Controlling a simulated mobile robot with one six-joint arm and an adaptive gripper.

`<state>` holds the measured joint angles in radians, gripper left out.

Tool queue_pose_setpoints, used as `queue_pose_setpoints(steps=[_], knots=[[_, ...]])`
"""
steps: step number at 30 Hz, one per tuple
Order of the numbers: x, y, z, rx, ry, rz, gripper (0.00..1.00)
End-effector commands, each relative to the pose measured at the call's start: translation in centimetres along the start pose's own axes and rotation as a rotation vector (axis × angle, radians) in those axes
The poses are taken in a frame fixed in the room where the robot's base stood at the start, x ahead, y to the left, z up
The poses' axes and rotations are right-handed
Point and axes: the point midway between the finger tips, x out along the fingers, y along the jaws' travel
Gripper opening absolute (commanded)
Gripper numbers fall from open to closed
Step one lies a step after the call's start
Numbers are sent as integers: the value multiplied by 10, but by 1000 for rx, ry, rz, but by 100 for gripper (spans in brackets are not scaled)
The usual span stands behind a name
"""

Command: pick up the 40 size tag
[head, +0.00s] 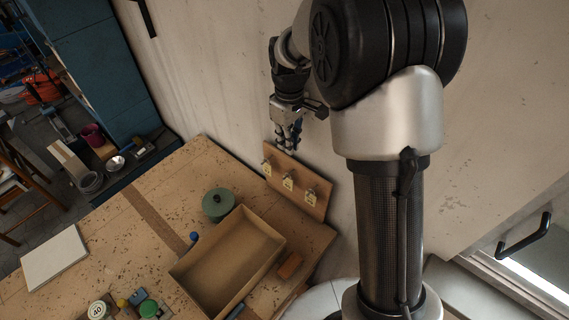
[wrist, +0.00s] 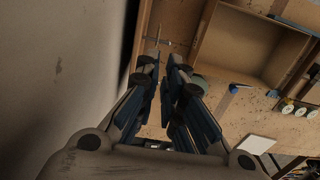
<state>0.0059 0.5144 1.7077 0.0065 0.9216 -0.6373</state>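A wooden board (head: 297,172) leans at the wall end of the bench and carries three hooks with small pale tags: a left tag (head: 267,168), a middle tag (head: 288,183) and a right tag (head: 311,197). Their numbers are too small to read, so I cannot tell which is the 40. My gripper (head: 287,146) is above the board's upper left edge, pointing down. In the wrist view my gripper (wrist: 161,66) has its fingers apart with nothing between them. A hook (wrist: 166,42) on the board shows just beyond the fingertips.
An open wooden tray (head: 264,236) lies in front of the board, with an orange-brown block (head: 289,265) beside it. Pale round discs (head: 100,310) sit at bottom left. The wall is close behind the board.

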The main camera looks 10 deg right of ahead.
Motion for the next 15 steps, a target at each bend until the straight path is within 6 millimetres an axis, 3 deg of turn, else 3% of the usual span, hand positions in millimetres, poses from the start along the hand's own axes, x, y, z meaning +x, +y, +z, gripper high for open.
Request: queue_pose_setpoints(steps=[15], knots=[[101,0,1,-1,-5,-4,8]])
